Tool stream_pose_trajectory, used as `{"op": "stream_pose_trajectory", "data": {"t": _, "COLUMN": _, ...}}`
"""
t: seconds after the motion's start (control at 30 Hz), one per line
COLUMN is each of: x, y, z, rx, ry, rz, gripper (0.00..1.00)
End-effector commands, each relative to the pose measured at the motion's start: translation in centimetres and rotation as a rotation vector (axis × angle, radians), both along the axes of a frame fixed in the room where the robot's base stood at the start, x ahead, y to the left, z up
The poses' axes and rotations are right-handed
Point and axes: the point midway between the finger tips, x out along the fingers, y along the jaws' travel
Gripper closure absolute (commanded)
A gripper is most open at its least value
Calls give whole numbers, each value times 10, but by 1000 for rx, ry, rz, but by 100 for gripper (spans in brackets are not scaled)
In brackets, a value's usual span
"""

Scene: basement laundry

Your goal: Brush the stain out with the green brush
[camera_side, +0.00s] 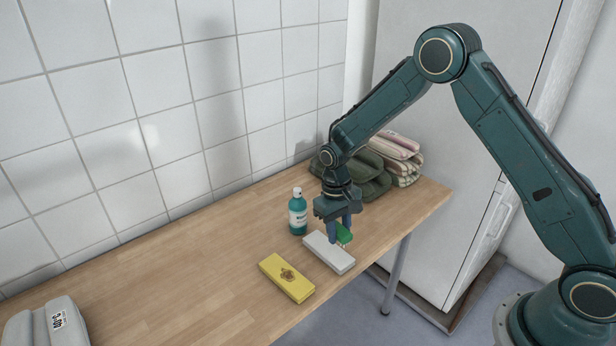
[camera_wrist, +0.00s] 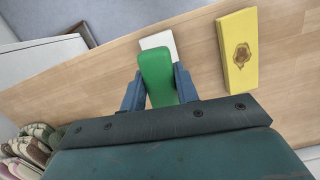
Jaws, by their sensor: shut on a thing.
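The green brush (camera_side: 344,233) is between the fingers of my gripper (camera_side: 340,231), which is shut on it. In the wrist view the brush (camera_wrist: 157,78) sits between the two blue fingers of my gripper (camera_wrist: 158,90). The brush is over a white block (camera_side: 328,252), part of which shows beyond it in the wrist view (camera_wrist: 160,41). I cannot tell whether brush and block touch. A yellow block (camera_side: 287,278) lies to the left with a brown stain (camera_side: 288,275) on its top. The stain also shows in the wrist view (camera_wrist: 242,55).
A teal bottle with a white cap (camera_side: 298,213) stands upright close behind the white block. Folded towels (camera_side: 398,158) are stacked at the back right. A grey device (camera_side: 45,325) is at the front left. The wooden table (camera_side: 180,260) is clear left of the yellow block.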

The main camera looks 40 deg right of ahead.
Motion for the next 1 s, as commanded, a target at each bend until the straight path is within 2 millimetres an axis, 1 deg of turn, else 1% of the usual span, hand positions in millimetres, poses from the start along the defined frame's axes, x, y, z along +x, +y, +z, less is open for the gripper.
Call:
{"op": "stream_pose_trajectory", "data": {"t": 0.1, "x": 0, "y": 0, "z": 11, "rx": 0, "ry": -2, "rz": 0, "gripper": 88}}
{"op": "stream_pose_trajectory", "data": {"t": 0.3, "x": 0, "y": 0, "z": 21, "rx": 0, "ry": 0, "rz": 0, "gripper": 88}}
{"op": "stream_pose_trajectory", "data": {"t": 0.87, "x": 0, "y": 0, "z": 22, "rx": 0, "ry": 0, "rz": 0, "gripper": 88}}
{"op": "stream_pose_trajectory", "data": {"t": 1.0, "x": 3, "y": -6, "z": 27, "rx": -1, "ry": -3, "rz": 3, "gripper": 88}}
